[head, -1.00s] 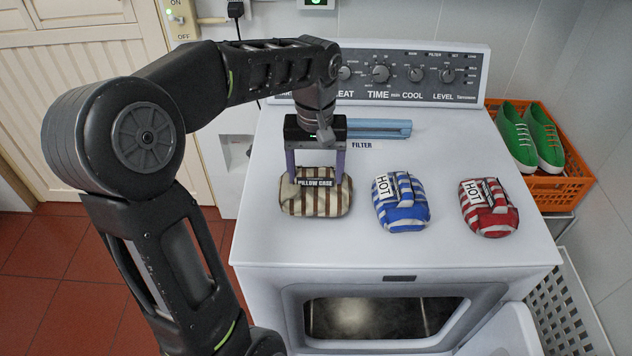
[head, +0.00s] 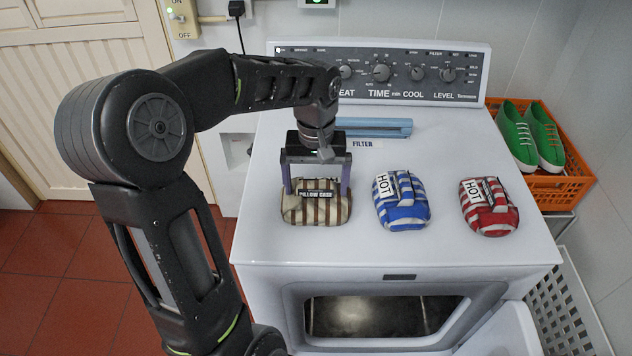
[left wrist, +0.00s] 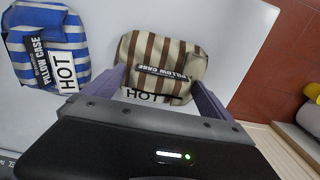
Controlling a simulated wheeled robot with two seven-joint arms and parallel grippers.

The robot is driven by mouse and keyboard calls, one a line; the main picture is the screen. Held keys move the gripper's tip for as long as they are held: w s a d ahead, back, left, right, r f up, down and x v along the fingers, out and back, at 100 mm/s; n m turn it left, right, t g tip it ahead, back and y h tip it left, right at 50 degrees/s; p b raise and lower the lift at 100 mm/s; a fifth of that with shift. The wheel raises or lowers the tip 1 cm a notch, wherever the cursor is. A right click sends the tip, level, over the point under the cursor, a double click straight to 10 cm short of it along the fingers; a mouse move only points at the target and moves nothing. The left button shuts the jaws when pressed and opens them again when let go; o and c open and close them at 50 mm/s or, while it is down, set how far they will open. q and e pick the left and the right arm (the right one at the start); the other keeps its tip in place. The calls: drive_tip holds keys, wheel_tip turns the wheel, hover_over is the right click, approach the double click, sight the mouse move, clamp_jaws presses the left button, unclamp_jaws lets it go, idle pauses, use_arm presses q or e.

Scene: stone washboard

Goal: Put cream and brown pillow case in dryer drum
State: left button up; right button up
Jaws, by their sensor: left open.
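The cream and brown striped pillow case (head: 317,209) lies folded on the left of the dryer's white top. It also shows in the left wrist view (left wrist: 165,55), with a dark label and a HOT tag. My left gripper (head: 317,187) is open and points down over it, one finger at each side near its rear edge. I cannot tell whether the fingers touch the cloth. The dryer drum (head: 375,317) shows through the opening in the dryer's front, below the top. My right gripper is not in view.
A blue striped pillow case (head: 402,207) and a red striped one (head: 489,212) lie to the right on the dryer top (head: 440,250). The dryer door (head: 505,335) hangs open at lower right. An orange crate (head: 570,192) with green shoes stands right of the dryer.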

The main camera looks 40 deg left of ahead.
sight(316, 182)
use_arm(q)
drive_tip(key=shift+r, duration=0.1)
drive_tip(key=shift+r, duration=0.15)
wheel_tip(316, 182, up, 9)
drive_tip(key=shift+f, duration=0.15)
wheel_tip(316, 182, up, 3)
drive_tip(key=shift+r+p, duration=0.1)
drive_tip(key=shift+p, duration=0.75)
drive_tip(key=shift+o, duration=0.6)
